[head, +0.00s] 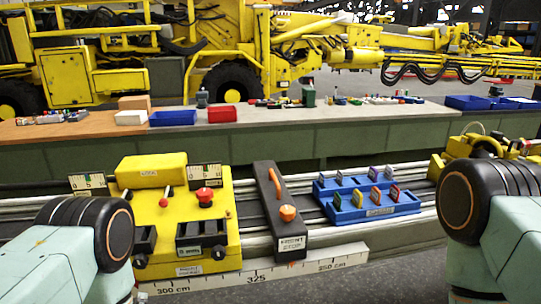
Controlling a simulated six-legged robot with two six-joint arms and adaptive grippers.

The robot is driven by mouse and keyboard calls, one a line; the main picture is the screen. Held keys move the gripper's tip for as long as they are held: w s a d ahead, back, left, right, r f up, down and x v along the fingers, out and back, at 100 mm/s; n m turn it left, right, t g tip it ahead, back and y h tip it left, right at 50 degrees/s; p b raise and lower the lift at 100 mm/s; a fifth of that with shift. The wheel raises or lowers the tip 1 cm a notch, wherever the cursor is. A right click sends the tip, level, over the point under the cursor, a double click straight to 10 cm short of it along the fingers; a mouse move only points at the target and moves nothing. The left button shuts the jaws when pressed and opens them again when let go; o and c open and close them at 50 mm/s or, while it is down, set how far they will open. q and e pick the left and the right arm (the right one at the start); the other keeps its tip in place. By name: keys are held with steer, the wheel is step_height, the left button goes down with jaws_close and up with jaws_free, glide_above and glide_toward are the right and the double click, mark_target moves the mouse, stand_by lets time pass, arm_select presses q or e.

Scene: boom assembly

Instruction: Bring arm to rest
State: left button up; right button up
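Parts of my two arms show as pale green links with black round joints, one at the lower left and one at the lower right. Neither gripper is in the picture, so their fingers are hidden from me. Between the arms stands a yellow control box (213,218) with a red knob and levers. Right of it lies a dark grey block (268,198) with an orange handle and an orange knob. Further right is a blue tray (405,208) with several upright coloured tags. Both arms appear empty of anything visible.
Metal rails (330,238) run under these things, with a measuring scale (255,278) along the front. Yellow machinery (490,147) sits at the right end. Behind is a long bench (350,115) with blue and red bins and small parts. A large yellow vehicle (120,85) stands beyond.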

arm_select(q)
steer(key=s+d+f+n+g+h+b, duration=0.3)
steer(key=s+f+n+g+b, duration=0.4)
steer(key=s, duration=0.7)
steer(key=s+d+f+n+g+h+b, duration=0.2)
steer(key=s+d+f+n+g+b, duration=0.3)
steer(key=s+f+n, duration=0.7)
steer(key=shift+s+d+f+n+g+h+b, duration=0.35)
steer(key=shift+s+f+g+b, duration=0.8)
steer(key=shift+f+g, duration=0.65)
steer(key=shift+d, duration=0.1)
